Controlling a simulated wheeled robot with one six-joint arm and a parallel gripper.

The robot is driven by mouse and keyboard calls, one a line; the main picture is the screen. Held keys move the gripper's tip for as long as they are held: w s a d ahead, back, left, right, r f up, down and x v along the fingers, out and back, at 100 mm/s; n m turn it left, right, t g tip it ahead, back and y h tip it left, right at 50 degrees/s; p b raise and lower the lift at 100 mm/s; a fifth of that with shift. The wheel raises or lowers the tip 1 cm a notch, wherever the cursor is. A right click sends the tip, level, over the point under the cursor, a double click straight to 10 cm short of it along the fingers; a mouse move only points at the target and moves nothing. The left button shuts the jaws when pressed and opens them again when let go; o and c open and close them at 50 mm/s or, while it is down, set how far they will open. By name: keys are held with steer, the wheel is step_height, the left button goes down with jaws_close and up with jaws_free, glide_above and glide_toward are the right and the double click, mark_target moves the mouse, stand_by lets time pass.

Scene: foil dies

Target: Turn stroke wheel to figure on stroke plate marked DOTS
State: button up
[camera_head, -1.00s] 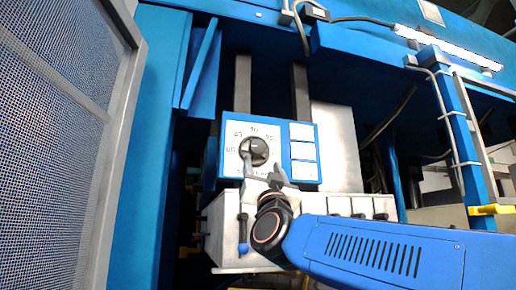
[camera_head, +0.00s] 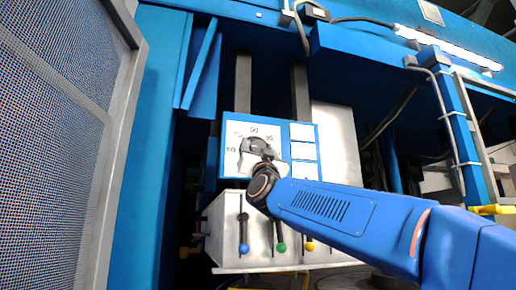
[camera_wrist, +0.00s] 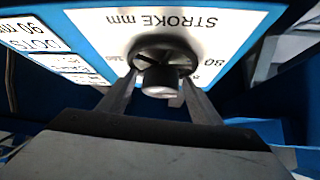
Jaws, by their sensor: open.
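The stroke wheel (camera_head: 248,144) is a dark round knob on a white dial face in the head view, partly hidden by my gripper (camera_head: 260,152). In the wrist view the stroke wheel (camera_wrist: 170,46) is black, below the upside-down words "STROKE mm". My gripper (camera_wrist: 160,80) is open, with one finger on each side of the wheel's protruding hub. I cannot tell whether the fingers touch it. The stroke plate marked DOTS (camera_wrist: 35,43) is at the left in the wrist view and seems to read "90 mm". The wheel's pointer setting is unreadable.
The blue control box (camera_head: 213,160) carries several white plates right of the dial. Below is a pale box (camera_head: 262,257) with levers bearing blue, green and yellow knobs. A mesh guard (camera_head: 55,150) stands at the left. A blue post (camera_head: 455,130) stands at the right.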

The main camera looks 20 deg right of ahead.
steer(key=c, duration=1)
steer(key=shift+h, duration=0.3)
steer(key=shift+a+m+g+h, duration=0.1)
steer(key=shift+m+g+h, duration=0.2)
steer(key=shift+m+h, duration=0.7)
steer(key=m+g+h, duration=0.1)
steer(key=m+h, duration=0.2)
steer(key=m+g+h, duration=0.2)
steer(key=m, duration=0.2)
steer(key=shift+m+h, duration=0.3)
steer(key=shift+h, duration=0.1)
steer(key=m+g+h, duration=0.1)
steer(key=m+g, duration=0.1)
steer(key=m, duration=0.1)
steer(key=m+g+h, duration=0.1)
steer(key=m+g, duration=0.1)
steer(key=m, duration=0.1)
steer(key=shift+m+g+h, duration=0.3)
steer(key=shift+m+g, duration=0.1)
steer(key=m+g, duration=0.3)
steer(key=m, duration=0.1)
steer(key=shift+f+m+g, duration=0.1)
steer(key=shift+m+g, duration=0.3)
steer(key=shift+f+m+g+y, duration=0.1)
steer(key=shift+m+g+y, duration=0.85)
steer(key=shift+m, duration=0.45)
steer(key=shift+d+g+y, duration=0.2)
steer(key=shift+g+y, duration=0.05)
steer(key=shift+g, duration=0.1)
